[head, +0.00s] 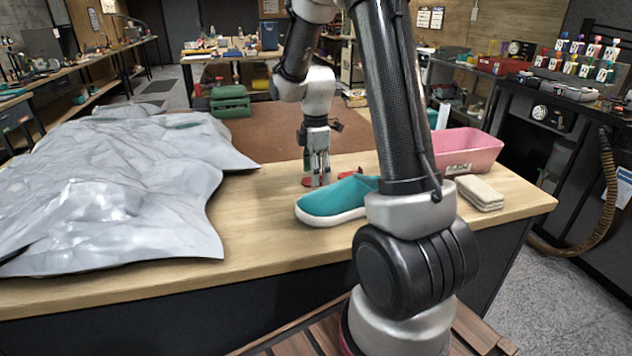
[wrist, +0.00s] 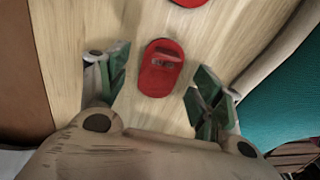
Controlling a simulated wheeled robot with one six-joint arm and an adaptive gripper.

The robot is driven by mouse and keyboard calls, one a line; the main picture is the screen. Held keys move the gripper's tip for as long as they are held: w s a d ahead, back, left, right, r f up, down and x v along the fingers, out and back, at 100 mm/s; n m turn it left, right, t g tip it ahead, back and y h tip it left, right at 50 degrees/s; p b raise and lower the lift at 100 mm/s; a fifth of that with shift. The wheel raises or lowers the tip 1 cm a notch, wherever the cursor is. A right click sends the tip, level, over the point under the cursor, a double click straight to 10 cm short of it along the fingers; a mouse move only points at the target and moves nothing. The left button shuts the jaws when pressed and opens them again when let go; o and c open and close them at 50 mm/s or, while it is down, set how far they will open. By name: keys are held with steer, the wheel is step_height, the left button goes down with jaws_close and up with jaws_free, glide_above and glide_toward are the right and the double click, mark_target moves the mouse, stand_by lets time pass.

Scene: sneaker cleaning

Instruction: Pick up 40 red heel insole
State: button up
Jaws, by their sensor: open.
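A red heel insole (wrist: 161,68) lies flat on the wooden table in the wrist view, with a slot-like mark near its top. In the head view a red piece (head: 308,182) shows beside my gripper's fingertips. A second red piece (wrist: 188,2) is cut off at the top of the wrist view; in the head view a red piece (head: 350,173) lies to the right of the gripper. My gripper (wrist: 157,90) is open and empty, its green-padded fingers on either side of the nearer insole. In the head view my gripper (head: 319,182) points down, low over the table. The number 40 is not readable.
A teal shoe (head: 336,199) with a white sole stands close to the right of my gripper; it also shows in the wrist view (wrist: 290,100). A crumpled grey sheet (head: 115,185) covers the left. A pink bin (head: 465,150) and folded cloths (head: 480,193) are at right.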

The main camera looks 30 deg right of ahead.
steer(key=shift+f, duration=0.4)
steer(key=c, duration=0.9)
steer(key=shift+o, duration=0.2)
steer(key=shift+r, duration=0.1)
